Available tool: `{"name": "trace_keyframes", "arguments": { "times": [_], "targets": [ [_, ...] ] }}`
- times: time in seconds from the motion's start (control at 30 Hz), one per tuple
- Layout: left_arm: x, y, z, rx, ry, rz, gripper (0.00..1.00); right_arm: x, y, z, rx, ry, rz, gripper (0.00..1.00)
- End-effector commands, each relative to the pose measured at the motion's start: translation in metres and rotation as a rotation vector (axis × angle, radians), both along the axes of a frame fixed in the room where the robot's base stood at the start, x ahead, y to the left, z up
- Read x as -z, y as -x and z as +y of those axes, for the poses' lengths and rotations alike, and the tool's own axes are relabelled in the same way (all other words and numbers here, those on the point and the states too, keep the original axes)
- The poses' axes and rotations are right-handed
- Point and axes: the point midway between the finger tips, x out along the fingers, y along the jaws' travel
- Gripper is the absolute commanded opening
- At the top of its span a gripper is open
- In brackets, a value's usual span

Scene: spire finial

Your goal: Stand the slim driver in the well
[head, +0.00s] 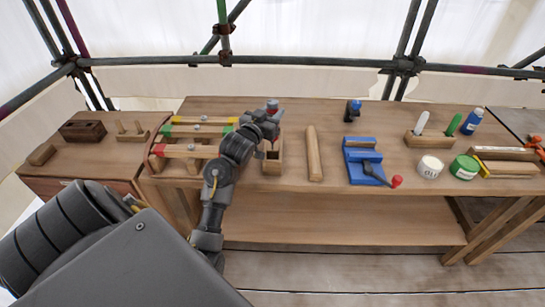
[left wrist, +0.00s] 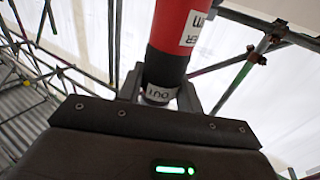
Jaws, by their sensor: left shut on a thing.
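My left gripper (head: 268,122) is shut on a red and black handle with white labels, seemingly the slim driver (left wrist: 180,32). In the left wrist view the handle stands up between the two fingers (left wrist: 160,92), with a labelled end low between them. In the head view the gripper mostly hides the driver. A small open-topped wooden box (head: 272,166), seemingly the well, stands on the bench just below the gripper. The gripper and wrist partly cover the box, and I cannot tell whether the driver's lower end is inside it. My right gripper is not in view.
Left of the box are wooden racks with red and green bars (head: 188,150). The bench front (head: 340,187) is clear.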

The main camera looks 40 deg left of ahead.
Motion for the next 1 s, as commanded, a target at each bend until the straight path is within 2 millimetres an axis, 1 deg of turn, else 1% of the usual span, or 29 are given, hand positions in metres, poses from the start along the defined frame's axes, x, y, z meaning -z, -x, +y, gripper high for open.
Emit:
{"name": "trace_keyframes", "arguments": {
  "times": [0.2, 0.3, 0.4, 0.57, 0.7, 0.8, 0.9, 1.0],
  "targets": [
    [0.037, 0.000, -0.001, -0.001, 0.006, 0.004, 0.02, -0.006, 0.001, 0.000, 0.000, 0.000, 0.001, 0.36],
    [0.051, 0.001, -0.001, -0.001, 0.003, 0.003, 0.02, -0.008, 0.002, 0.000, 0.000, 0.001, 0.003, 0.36],
    [0.059, 0.000, -0.001, -0.001, 0.001, 0.001, 0.02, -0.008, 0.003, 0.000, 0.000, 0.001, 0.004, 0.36],
    [0.063, 0.001, -0.001, -0.001, 0.000, 0.000, 0.02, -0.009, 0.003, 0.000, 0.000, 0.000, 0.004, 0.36],
    [0.083, 0.001, -0.001, -0.002, 0.003, 0.004, 0.02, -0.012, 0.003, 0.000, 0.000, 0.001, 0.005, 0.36],
    [0.094, 0.001, -0.001, -0.001, 0.002, 0.002, 0.02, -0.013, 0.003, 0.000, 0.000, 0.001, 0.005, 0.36],
    [0.098, 0.001, -0.001, -0.001, 0.000, 0.000, 0.02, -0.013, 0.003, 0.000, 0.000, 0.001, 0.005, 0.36],
    [0.098, 0.001, -0.001, -0.001, -0.001, 0.000, 0.02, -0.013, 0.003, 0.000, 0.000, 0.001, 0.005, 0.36]
  ]
}}
